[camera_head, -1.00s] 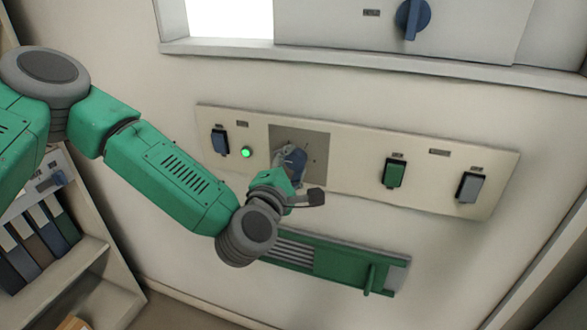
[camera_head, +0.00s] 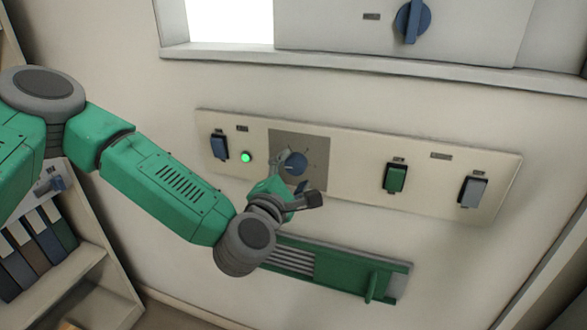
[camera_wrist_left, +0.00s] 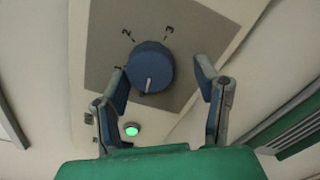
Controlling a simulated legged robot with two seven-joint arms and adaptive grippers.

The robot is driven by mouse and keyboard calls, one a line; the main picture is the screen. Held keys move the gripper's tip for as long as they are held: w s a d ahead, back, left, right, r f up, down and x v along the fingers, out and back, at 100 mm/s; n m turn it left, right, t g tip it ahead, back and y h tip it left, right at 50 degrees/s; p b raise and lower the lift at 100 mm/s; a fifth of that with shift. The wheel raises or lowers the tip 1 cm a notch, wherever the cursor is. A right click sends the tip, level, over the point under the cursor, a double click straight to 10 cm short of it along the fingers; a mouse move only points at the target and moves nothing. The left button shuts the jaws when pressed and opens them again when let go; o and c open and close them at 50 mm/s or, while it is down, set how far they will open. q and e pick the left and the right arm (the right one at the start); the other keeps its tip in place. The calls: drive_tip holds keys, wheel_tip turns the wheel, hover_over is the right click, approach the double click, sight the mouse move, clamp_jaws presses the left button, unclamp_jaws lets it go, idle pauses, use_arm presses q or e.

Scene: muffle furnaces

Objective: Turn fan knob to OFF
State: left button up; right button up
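A round blue knob (camera_head: 296,163) sits on a grey square plate (camera_head: 314,145) in the long wall panel. In the left wrist view the knob (camera_wrist_left: 150,62) has a white pointer line toward the bottom of the picture. Marks 1, 2 and 3 show around it; no OFF mark is readable. My left gripper (camera_head: 298,182) is just in front of the knob, at its lower side in the head view. Its fingers (camera_wrist_left: 163,84) are apart, with the knob ahead between them; the left-hand finger overlaps the knob's edge, and contact is unclear. My right gripper is not in view.
The panel also has a blue switch (camera_head: 219,147), a lit green lamp (camera_head: 246,157), a green switch (camera_head: 396,178) and a grey-blue switch (camera_head: 472,190). A green vent slider (camera_head: 335,268) lies below. Another blue knob (camera_head: 412,20) is above. A shelf with binders (camera_head: 40,240) stands left.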

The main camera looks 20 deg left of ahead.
use_arm(q)
drive_tip(key=shift+w+a+r, duration=0.1)
drive_tip(key=shift+r, duration=0.1)
drive_tip(key=shift+s, duration=0.2)
drive_tip(key=s, duration=1.1)
drive_tip(key=shift+s+a, duration=0.2)
drive_tip(key=shift+s, duration=0.05)
drive_tip(key=shift+f, duration=0.15)
drive_tip(key=s+d+f+m+g+h, duration=0.2)
drive_tip(key=s+f+m+g, duration=0.25)
drive_tip(key=f+m, duration=0.4)
drive_tip(key=s+d+f+m+g+h, duration=0.25)
drive_tip(key=s+f+m+g, duration=0.2)
drive_tip(key=f, duration=0.65)
drive_tip(key=s+a+f+m+g+y, duration=0.2)
drive_tip(key=s+a+f+m+g, duration=0.2)
drive_tip(key=s+a+f+m, duration=0.1)
drive_tip(key=s+a+f+m+g+y, duration=0.3)
drive_tip(key=s+a+f+m, duration=0.3)
drive_tip(key=s+a, duration=0.4)
drive_tip(key=shift+s+f+m+g, duration=0.3)
drive_tip(key=shift+m+g, duration=0.2)
drive_tip(key=shift+g, duration=0.1)
